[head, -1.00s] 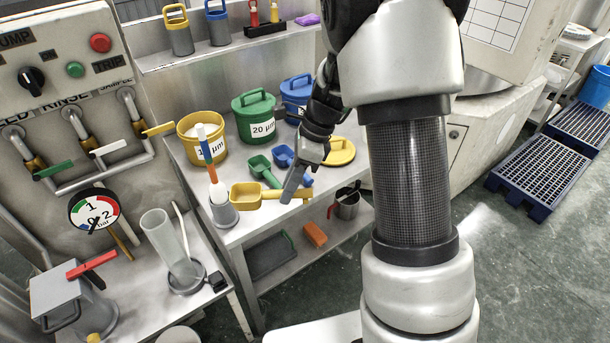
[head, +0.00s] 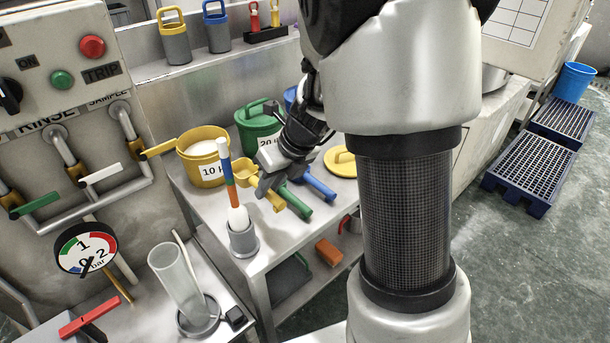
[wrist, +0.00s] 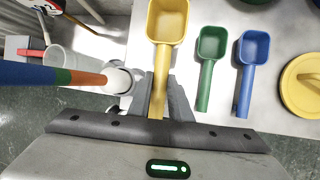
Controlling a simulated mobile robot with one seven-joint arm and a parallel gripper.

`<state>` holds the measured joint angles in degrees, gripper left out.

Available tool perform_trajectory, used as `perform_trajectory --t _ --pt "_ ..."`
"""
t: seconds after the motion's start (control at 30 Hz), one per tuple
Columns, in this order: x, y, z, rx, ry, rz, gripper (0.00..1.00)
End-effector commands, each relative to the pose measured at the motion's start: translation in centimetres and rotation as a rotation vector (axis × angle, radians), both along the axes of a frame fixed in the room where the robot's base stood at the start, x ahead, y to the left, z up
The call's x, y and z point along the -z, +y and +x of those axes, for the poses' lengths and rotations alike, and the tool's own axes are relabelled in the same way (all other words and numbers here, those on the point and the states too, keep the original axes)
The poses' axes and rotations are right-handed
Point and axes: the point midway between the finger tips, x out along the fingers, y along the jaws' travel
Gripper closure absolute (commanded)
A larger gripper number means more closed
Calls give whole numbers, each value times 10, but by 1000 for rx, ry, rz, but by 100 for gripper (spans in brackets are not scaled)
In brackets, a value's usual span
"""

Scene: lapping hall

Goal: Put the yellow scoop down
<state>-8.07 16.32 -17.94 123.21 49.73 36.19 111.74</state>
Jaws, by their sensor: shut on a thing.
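The yellow scoop (wrist: 168,22) is in my gripper (wrist: 161,98), which is shut on its handle. In the wrist view the scoop's bowl points away from the gripper, over or on the pale bench top (wrist: 222,105); I cannot tell whether it touches. In the head view the yellow scoop (head: 246,172) is left of the green and blue scoops, and my gripper (head: 265,183) partly hides it. The green scoop (wrist: 212,45) and the blue scoop (wrist: 252,50) lie side by side to its right.
A brush-like stick (head: 229,175) stands in a grey holder (head: 243,240) close to the left. An open yellow tub (head: 205,172) and a green tub (head: 258,135) stand behind. A yellow lid (head: 341,161) lies to the right. The bench front edge is near.

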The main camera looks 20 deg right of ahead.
Motion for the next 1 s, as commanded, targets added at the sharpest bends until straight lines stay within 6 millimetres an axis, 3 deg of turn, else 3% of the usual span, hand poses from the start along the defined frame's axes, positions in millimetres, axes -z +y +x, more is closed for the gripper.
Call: perform_trajectory --t 0.2,0.37,0.63,1.0 --pt "39 -1 -1 2 4 1 100" --pt "53 0 0 0 1 0 100" --pt "95 -1 -1 0 3 -1 100" --pt "100 0 0 -1 1 -1 100"
